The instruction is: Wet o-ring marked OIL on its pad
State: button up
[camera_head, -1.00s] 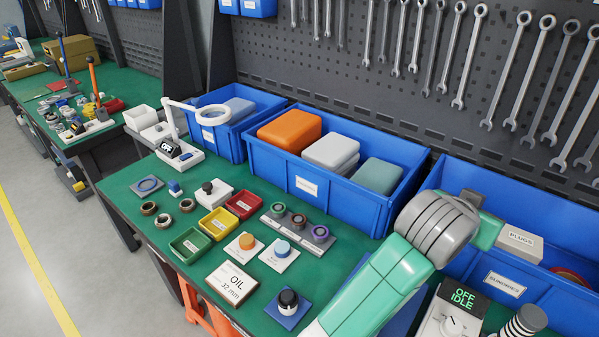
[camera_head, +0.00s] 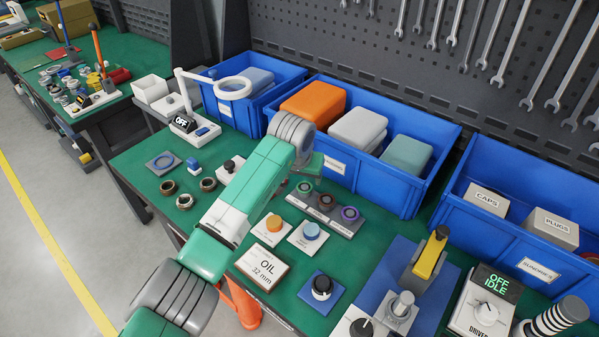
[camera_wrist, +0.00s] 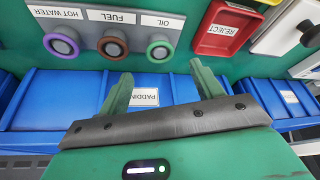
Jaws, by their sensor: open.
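A rack (camera_head: 333,221) holds three ringed posts. In the wrist view the rack (camera_wrist: 88,75) is labelled HOT WATER, FUEL and OIL. The OIL post carries a green o-ring (camera_wrist: 160,47), also seen in the head view (camera_head: 304,187); a brown ring (camera_wrist: 112,44) is at FUEL and a purple one (camera_wrist: 62,42) at HOT WATER. An orange-topped pad (camera_head: 274,223) and a blue-topped pad (camera_head: 311,230) sit on white plates, labels unreadable. A card (camera_head: 262,267) reads "OIL 32 mm". My gripper (camera_wrist: 161,84) is open and empty, fingers apart, near the rack.
A red REJECT tray (camera_wrist: 222,28) is right of the rack in the wrist view. Blue bins (camera_head: 345,165) line the back. A black knob on a blue plate (camera_head: 322,286), a yellow-handled fixture (camera_head: 429,258) and a driver unit (camera_head: 484,310) stand towards the front and right.

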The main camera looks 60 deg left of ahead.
aim_at(305, 186)
jog(key=b+x, duration=0.2)
jog(key=x, duration=0.3)
jog(key=shift+a+f, duration=0.15)
jog(key=shift+f, duration=0.2)
jog(key=shift+c, duration=0.3)
jog(key=c, duration=1)
jog(key=shift+o, duration=0.9)
